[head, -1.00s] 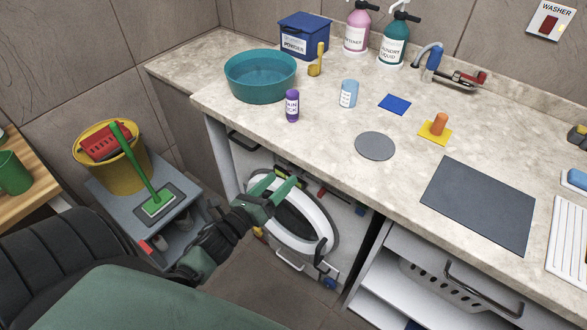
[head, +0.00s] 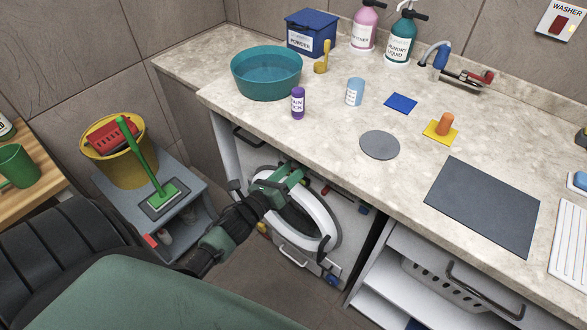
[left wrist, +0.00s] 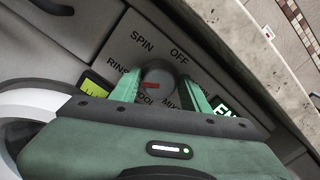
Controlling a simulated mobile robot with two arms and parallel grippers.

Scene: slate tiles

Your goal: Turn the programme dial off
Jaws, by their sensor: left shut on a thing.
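The washer (head: 325,225) stands under the counter, with a white-ringed round door. Its programme dial (left wrist: 158,78) is a grey round knob with a red mark, seen in the left wrist view. The mark points left, toward the side with the RINSE and WOOL labels. OFF is printed above and slightly right of the dial, SPIN above left. My left gripper (left wrist: 162,88) is shut on the dial, one green finger on each side. In the head view my left gripper (head: 290,173) is at the washer's top panel and hides the dial. My right gripper is not in view.
The counter edge (head: 290,158) runs just above the gripper. A grey trolley (head: 190,205) with a yellow bucket (head: 128,165) stands left of my arm. An open shelf unit (head: 400,270) is right of the washer.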

